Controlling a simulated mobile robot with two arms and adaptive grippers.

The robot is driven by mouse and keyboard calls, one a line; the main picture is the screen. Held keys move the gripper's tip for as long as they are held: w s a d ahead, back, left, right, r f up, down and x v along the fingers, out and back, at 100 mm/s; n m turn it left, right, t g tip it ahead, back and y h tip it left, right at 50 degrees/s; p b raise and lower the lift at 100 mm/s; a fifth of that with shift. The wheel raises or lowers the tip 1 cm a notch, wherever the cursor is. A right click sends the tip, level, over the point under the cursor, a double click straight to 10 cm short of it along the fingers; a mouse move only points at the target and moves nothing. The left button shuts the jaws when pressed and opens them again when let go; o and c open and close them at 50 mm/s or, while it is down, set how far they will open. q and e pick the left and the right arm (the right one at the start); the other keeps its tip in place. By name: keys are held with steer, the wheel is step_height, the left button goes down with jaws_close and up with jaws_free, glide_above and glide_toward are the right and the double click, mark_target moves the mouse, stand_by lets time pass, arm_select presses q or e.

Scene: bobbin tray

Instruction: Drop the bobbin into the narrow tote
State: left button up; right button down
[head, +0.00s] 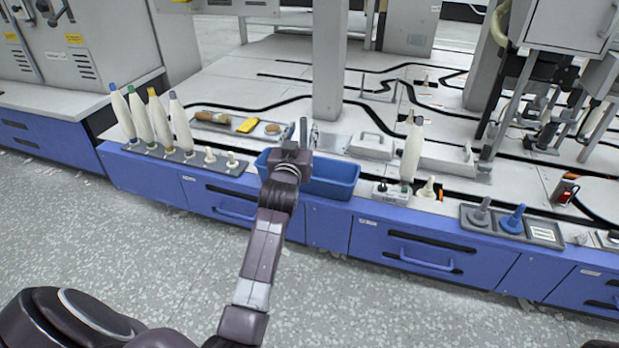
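The narrow tote, a blue open bin (335,180), stands at the front edge of the worktop in the middle of the head view. My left gripper (303,132) is over the tote's left part and hides some of it. Its fingers point away from me, so I cannot tell whether they are open or shut; no bobbin shows in them. Several white cone-shaped bobbins with coloured tips (158,122) stand upright on a grey peg tray (198,161) to the left. Another white bobbin (411,153) stands upright on a small base to the right of the tote. My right gripper is out of view.
Black cables cross the worktop.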

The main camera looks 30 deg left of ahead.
arm_select(q)
steer(key=v, duration=1.2)
